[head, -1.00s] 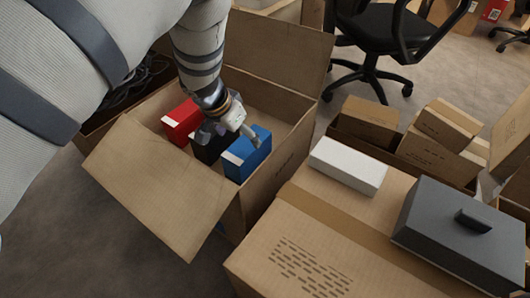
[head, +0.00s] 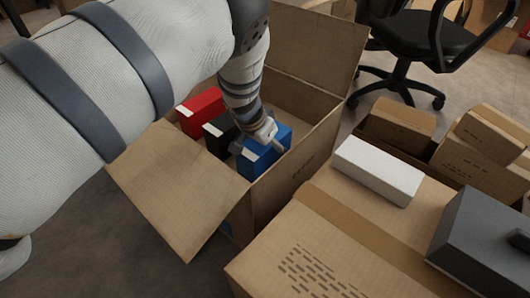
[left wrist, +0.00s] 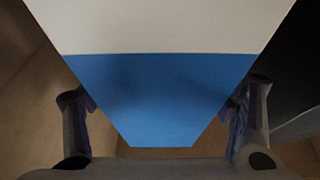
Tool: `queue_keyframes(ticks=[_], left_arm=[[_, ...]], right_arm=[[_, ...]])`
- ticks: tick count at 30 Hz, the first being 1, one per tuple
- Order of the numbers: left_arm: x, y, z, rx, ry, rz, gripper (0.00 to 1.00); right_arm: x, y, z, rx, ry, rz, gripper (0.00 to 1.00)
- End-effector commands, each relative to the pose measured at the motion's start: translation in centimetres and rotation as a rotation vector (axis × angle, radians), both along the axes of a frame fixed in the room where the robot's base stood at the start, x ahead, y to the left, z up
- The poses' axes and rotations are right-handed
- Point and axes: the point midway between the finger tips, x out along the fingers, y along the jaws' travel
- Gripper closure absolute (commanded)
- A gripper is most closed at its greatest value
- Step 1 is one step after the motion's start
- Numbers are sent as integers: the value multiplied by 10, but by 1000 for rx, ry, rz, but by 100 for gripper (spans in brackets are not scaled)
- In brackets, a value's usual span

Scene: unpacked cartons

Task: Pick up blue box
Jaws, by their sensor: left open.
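The blue box (head: 264,153), with a white end panel, stands upright in the open carton (head: 290,192). My left gripper (head: 268,135) is at its top in the head view, and part of the box is hidden behind it. In the left wrist view the blue box (left wrist: 160,95) fills the space between the two open fingers of my left gripper (left wrist: 162,120). The fingers lie on either side of the box; I cannot tell whether they touch it. My right gripper is not in view.
A black box (head: 218,137) and a red box (head: 203,112) stand to the left of the blue box in the carton. The carton walls are close around my arm. A closed carton with a white box (head: 377,170) and a grey case (head: 485,240) stands at right.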

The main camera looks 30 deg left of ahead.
Motion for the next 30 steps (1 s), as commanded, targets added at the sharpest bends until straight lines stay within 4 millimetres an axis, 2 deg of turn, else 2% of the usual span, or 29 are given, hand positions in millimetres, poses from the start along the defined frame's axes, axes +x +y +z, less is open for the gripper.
queue_keyframes(ticks=[19, 20, 28, 29, 30], left_arm=[[0, 0, -5, 0, 1, 0, 22], [0, 0, -5, 0, 1, 0, 25], [0, 0, -5, 0, 1, 0, 86], [0, 0, -5, 0, 1, 0, 91], [0, 0, -5, 0, -1, 0, 91]], right_arm=[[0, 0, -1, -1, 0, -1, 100], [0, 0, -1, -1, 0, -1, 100], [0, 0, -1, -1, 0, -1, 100], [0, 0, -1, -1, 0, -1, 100], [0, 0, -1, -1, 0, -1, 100]])
